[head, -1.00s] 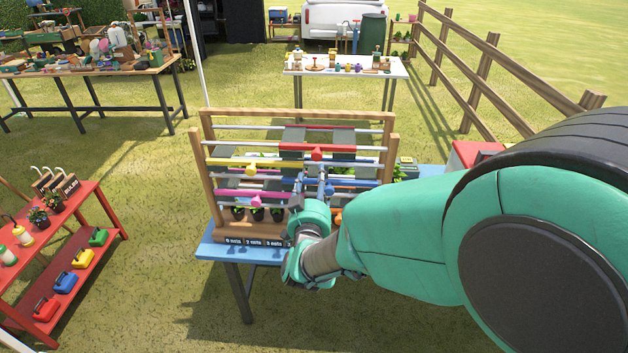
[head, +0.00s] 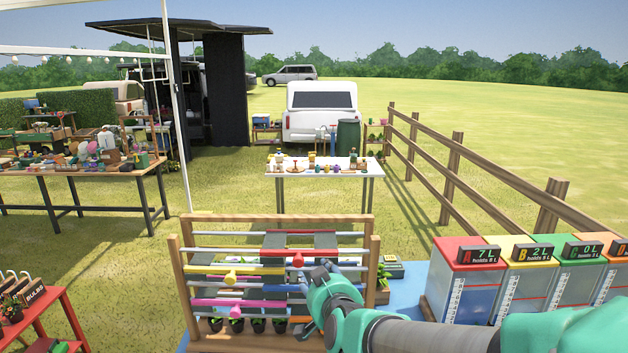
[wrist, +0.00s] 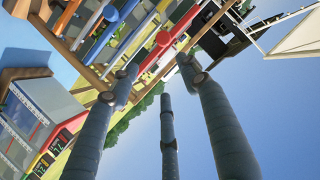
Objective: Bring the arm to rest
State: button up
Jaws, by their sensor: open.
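My gripper (head: 328,272) is in front of the wooden rack (head: 375,265), at its right half, in the head view. In the wrist view its fingers (wrist: 160,85) stand spread apart with only sky and background between them, so it is open and empty. The rack carries coloured horizontal bars, among them a red bar with a knob (head: 298,258), a yellow bar with a knob (head: 230,277) and a purple bar (head: 237,303). I cannot tell whether a finger touches a bar.
The rack stands on a blue table (head: 403,294). Labelled measuring bins, one with a red top (head: 468,250), stand to the right. A red shelf (head: 70,318) is at lower left. A white table (head: 325,175) and a wooden fence (head: 457,165) are behind.

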jog(key=s+d+g+h, duration=0.1)
jog(key=s+d+g, duration=0.1)
jog(key=s+d, duration=0.4)
jog(key=s+d+g+h, duration=0.1)
jog(key=s+d+g, duration=0.2)
jog(key=s+d, duration=0.4)
jog(key=s+d+m+g+h, duration=0.1)
jog(key=s+d+g, duration=0.2)
jog(key=s, duration=1.6)
jog(key=d, duration=0.4)
jog(key=shift+r, duration=0.4)
